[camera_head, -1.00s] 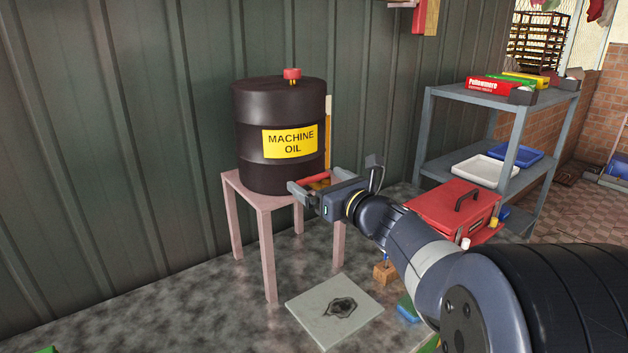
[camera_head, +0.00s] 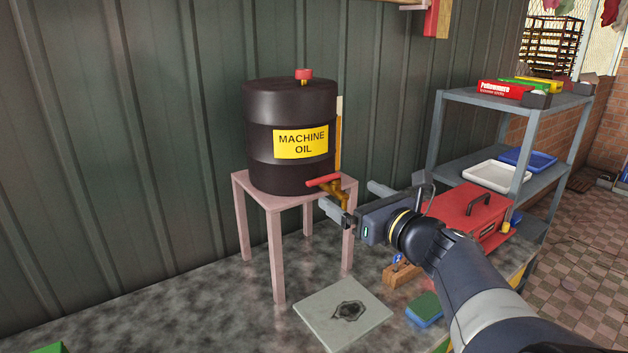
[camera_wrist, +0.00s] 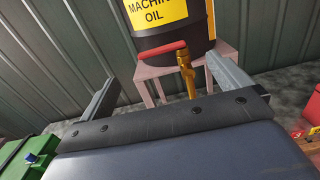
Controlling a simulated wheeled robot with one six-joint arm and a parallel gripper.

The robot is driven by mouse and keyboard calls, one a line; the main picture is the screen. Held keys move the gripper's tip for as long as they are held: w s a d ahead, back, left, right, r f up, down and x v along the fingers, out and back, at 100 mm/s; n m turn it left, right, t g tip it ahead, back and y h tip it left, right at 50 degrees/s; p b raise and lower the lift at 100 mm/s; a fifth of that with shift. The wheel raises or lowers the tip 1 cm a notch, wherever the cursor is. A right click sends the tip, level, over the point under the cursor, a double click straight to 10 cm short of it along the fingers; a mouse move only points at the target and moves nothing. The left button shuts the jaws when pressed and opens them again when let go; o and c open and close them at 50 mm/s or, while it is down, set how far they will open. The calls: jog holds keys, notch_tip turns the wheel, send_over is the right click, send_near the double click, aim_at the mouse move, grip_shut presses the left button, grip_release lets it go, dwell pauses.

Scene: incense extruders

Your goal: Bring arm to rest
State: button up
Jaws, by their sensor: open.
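My gripper (camera_head: 350,201) is open and empty in the head view, in front of and to the right of the oil drum's tap. In the wrist view the two fingers of my gripper (camera_wrist: 165,90) stand wide apart. The tap (camera_head: 331,189), brass with a red handle, shows between the fingers in the wrist view (camera_wrist: 187,72), further off and apart from them. The black drum (camera_head: 262,115) with a yellow "MACHINE OIL" label stands on a pink stand (camera_head: 277,257).
A grey slab (camera_head: 318,312) with a dark stain lies on the bench below. A red toolbox (camera_head: 463,212), a wooden block (camera_head: 398,276) and a blue-green sponge (camera_head: 425,309) are near my arm. A grey shelf (camera_head: 519,171) with trays stands right. A green box (camera_wrist: 25,160) shows in the wrist view.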

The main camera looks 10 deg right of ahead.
aim_at(326, 181)
jog(key=p+x, duration=0.1)
jog(key=x, duration=0.9)
jog(key=shift+w+a+p, duration=0.1)
jog(key=shift+w+p, duration=0.2)
jog(key=shift+w, duration=0.05)
jog(key=shift+r+p, duration=0.1)
jog(key=shift+p, duration=0.25)
jog(key=shift+s+y, duration=0.1)
jog(key=shift+y, duration=0.2)
jog(key=shift+f+b, duration=0.2)
jog(key=shift+b, duration=0.15)
